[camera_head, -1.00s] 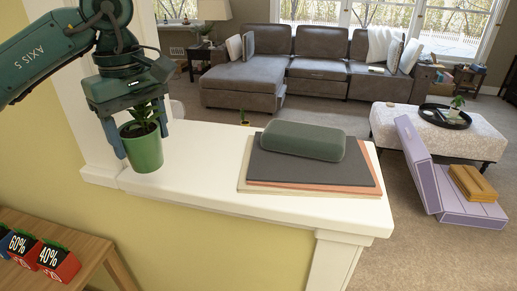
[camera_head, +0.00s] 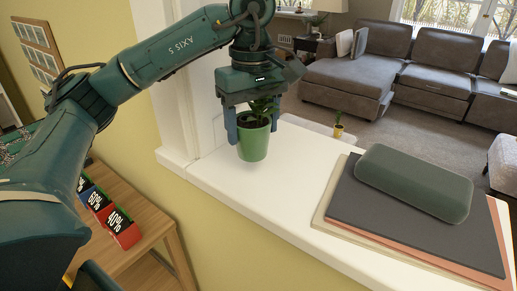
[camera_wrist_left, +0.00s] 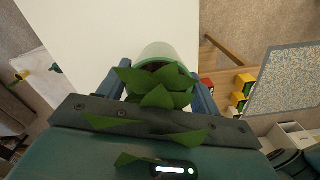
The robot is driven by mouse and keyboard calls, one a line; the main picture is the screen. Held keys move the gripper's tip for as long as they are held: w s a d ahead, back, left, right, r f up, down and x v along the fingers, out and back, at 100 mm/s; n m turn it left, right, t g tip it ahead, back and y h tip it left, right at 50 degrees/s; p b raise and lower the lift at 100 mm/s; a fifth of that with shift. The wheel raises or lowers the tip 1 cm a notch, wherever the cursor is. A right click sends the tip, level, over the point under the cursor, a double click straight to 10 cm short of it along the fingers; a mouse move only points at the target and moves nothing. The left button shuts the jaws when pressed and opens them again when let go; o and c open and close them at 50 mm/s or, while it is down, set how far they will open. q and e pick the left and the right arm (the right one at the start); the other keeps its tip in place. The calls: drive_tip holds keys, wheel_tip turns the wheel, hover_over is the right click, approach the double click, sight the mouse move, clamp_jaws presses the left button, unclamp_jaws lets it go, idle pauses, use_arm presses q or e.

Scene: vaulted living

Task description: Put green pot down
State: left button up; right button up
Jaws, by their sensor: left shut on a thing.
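The green pot (camera_head: 254,143) with a leafy plant is upright over the left end of the white ledge (camera_head: 262,184). My left gripper (camera_head: 253,128) comes down from above, with one finger on each side of the pot, and is shut on it. The pot's base is at or just above the ledge top; I cannot tell if it touches. In the left wrist view the pot's rim (camera_wrist_left: 168,50) shows behind the leaves, between the fingers. My right gripper is not in view.
A dark green case (camera_head: 415,182) lies on a stack of flat boards (camera_head: 400,222) on the ledge, right of the pot. The ledge between is clear. A white post stands close behind the pot. A wooden table (camera_head: 150,205) with small boxes (camera_head: 122,228) is below left.

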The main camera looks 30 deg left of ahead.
sight(253, 145)
use_arm(q)
drive_tip(key=shift+f, duration=0.4)
wheel_tip(253, 145, down, 4)
drive_tip(key=shift+r, duration=0.2)
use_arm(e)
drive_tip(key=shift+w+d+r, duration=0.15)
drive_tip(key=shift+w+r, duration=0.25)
use_arm(q)
drive_tip(key=shift+f, duration=0.2)
drive_tip(key=o, duration=1.2)
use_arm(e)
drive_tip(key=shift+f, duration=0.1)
use_arm(q)
drive_tip(key=shift+r, duration=0.1)
